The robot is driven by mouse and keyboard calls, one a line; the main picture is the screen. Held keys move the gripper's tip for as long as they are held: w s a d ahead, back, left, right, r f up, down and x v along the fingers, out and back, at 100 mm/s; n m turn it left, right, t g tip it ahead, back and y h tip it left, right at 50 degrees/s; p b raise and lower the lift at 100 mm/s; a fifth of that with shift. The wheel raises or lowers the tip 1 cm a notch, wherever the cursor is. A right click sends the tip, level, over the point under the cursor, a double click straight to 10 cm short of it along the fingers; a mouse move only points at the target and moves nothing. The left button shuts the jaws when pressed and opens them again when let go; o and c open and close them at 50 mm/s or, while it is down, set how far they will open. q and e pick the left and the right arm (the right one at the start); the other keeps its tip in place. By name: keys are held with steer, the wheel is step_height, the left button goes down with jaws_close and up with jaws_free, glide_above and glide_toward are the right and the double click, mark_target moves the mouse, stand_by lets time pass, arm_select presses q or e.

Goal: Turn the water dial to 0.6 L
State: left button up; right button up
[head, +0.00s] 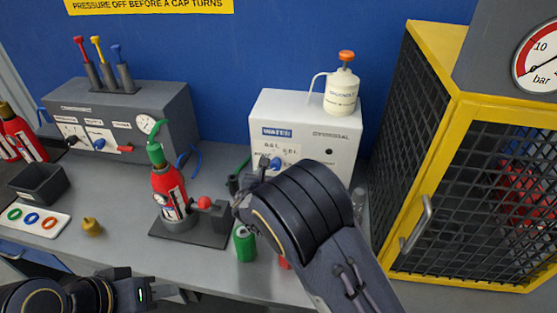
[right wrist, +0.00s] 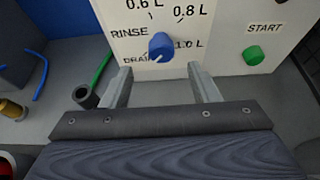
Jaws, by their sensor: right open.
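The water dial is a blue knob on the front of the white water box (head: 262,108). It shows in the right wrist view (right wrist: 161,46), ringed by the labels RINSE, 0.6 L, 0.8 L, 1.0 L and DRAIN. A small white mark on its lower left edge seems to face DRAIN. My right gripper (right wrist: 160,74) is open and empty, its two fingers spread just below and to either side of the dial, apart from it. In the head view the right arm hides part of the box front. My left gripper (head: 165,293) is low at the left; its jaws are unclear.
A green START button (right wrist: 253,55) is right of the dial. A black cup-like fitting (right wrist: 84,96) with a green hose is at left. A red extinguisher (head: 168,188) stands in a holder on the bench. A yellow-framed mesh cage (head: 452,95) stands at right.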

mark_target(276, 167)
steer(key=p+x, duration=0.1)
steer(key=x, duration=0.5)
steer(key=shift+w+d+f+p, duration=0.1)
steer(key=shift+w+f+p, duration=0.1)
steer(key=shift+p, duration=0.2)
steer(key=c, duration=1)
steer(key=shift+o, duration=0.2)
steer(key=shift+f+b, duration=0.1)
steer(key=shift+b, duration=0.45)
steer(key=m+y+b, duration=0.1)
steer(key=m+b, duration=0.1)
steer(key=b, duration=0.8)
steer(key=m+y+b, duration=0.1)
steer(key=m+b, duration=0.1)
steer(key=b, duration=0.8)
steer(key=shift+s+d+f+t+y, duration=0.1)
steer(key=shift+d+f+t+y, duration=0.1)
steer(key=shift+t+y, duration=0.2)
steer(key=shift+r+m+b, duration=0.2)
steer(key=shift+m+b, duration=0.2)
steer(key=shift+b, duration=0.35)
steer(key=o, duration=1)
steer(key=shift+r, duration=0.1)
steer(key=shift+c, duration=0.2)
